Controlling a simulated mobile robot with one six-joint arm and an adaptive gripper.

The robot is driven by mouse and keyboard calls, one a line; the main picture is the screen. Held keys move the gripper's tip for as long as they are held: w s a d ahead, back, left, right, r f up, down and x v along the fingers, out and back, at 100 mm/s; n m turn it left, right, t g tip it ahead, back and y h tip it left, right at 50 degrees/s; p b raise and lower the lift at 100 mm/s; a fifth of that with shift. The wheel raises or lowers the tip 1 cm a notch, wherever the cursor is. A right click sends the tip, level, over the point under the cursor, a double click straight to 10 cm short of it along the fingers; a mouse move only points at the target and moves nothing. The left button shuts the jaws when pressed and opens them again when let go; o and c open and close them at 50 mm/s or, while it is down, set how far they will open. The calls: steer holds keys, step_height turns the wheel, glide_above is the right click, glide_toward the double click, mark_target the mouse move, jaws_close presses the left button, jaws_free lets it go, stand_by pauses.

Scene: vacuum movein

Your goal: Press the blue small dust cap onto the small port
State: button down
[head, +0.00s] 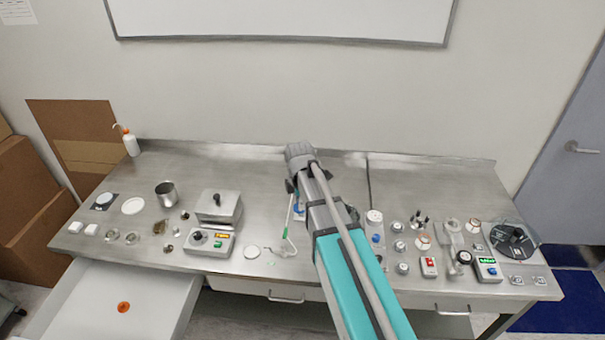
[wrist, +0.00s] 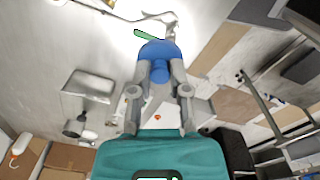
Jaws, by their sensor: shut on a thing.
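My gripper (wrist: 158,80) is shut on the blue dust cap (wrist: 158,57), which sits between the two fingertips in the wrist view. The cap looks rounded and wide, and its far side is hidden. In the head view my arm covers the gripper; a small blue patch (head: 299,210) shows at the arm's left edge, and I cannot tell whether it is the cap. I cannot pick out the small port in either view. I cannot tell whether the cap touches anything beyond it.
A green stick (head: 289,213) and white tubing (head: 288,242) lie just left of my arm. A hot plate (head: 208,242) stands further left. Several jars, knobs and a round black device (head: 514,238) crowd the right side. An open drawer (head: 110,310) juts out at front left.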

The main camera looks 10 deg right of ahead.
steer(key=shift+w+d, duration=0.1)
steer(key=shift+d, duration=0.1)
steer(key=w+d+m, duration=0.2)
steer(key=w+d, duration=0.1)
steer(key=w, duration=1)
steer(key=shift+w+f+b, duration=0.4)
steer(key=shift+f+b, duration=0.05)
steer(key=shift+f, duration=0.2)
steer(key=shift+f+b, duration=2.95)
steer(key=shift+b, duration=0.15)
steer(key=shift+s, duration=0.15)
steer(key=shift+f+b, duration=0.55)
steer(key=shift+b, duration=0.05)
